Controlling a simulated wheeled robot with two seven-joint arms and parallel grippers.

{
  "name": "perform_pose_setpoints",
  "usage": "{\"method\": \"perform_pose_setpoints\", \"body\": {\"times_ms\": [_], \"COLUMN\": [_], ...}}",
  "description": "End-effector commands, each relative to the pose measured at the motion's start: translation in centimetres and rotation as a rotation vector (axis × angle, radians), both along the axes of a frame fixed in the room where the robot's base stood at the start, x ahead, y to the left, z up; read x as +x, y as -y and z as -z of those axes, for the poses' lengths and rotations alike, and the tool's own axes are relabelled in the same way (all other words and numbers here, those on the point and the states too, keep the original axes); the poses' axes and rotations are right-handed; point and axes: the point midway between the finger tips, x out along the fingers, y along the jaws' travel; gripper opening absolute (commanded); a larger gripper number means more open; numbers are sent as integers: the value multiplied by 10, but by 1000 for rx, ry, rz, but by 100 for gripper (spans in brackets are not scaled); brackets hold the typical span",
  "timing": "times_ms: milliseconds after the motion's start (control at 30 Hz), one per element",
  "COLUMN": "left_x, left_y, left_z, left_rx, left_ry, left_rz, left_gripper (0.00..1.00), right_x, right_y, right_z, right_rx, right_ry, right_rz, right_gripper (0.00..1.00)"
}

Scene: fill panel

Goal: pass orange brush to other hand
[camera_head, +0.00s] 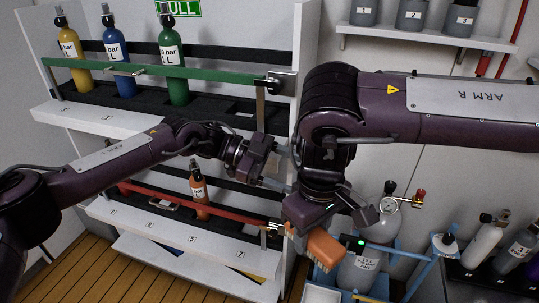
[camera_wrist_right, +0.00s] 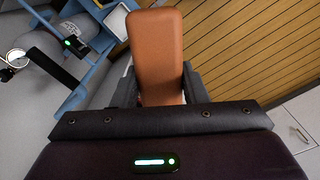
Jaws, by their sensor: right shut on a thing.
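The orange brush (camera_head: 326,249) is held in my right gripper (camera_head: 308,232), below the right arm's wrist in the head view. In the right wrist view the brush (camera_wrist_right: 156,48) stands out between the two dark fingers of the right gripper (camera_wrist_right: 160,90), its smooth orange face towards the camera. My left gripper (camera_head: 272,168) is up and to the left of the brush, apart from it, in front of the rack. No thing shows clearly in it, and its finger gap is too dark and small to judge.
A rack with yellow, blue and green bottles on its upper shelf (camera_head: 95,118) and an orange bottle (camera_head: 199,191) lower stands behind the left arm. A blue cart (camera_head: 378,262) with a grey cylinder (camera_head: 357,268) stands close right of the brush. Wooden floor (camera_head: 110,277) lies at lower left.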

Motion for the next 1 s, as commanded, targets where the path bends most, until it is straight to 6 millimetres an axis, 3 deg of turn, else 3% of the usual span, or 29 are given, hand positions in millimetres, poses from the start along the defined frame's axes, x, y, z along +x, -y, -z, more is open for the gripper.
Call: {"method": "perform_pose_setpoints", "body": {"times_ms": [100, 200, 400, 667, 833, 1000], "left_x": [-18, -29, -33, -39, -46, -61], "left_y": [15, 14, -9, -37, -38, -26], "left_z": [-6, -12, -37, -66, -63, -45], "left_rx": [107, 210, 427, 595, 613, 611], "left_ry": [41, 66, 100, 46, 25, 24], "left_rz": [164, 280, 423, 474, 478, 480], "left_gripper": [65, 65, 65, 65, 65, 65], "right_x": [0, 0, 0, 0, 0, 0], "right_y": [0, 0, 0, 0, 0, 0], "right_z": [0, 0, 0, 0, 0, 0], "right_rx": [0, 0, 0, 0, 0, 0], "right_ry": [0, 0, 0, 0, 0, 0], "right_rz": [0, 0, 0, 0, 0, 0], "right_gripper": [16, 16, 16, 16, 16, 16]}}
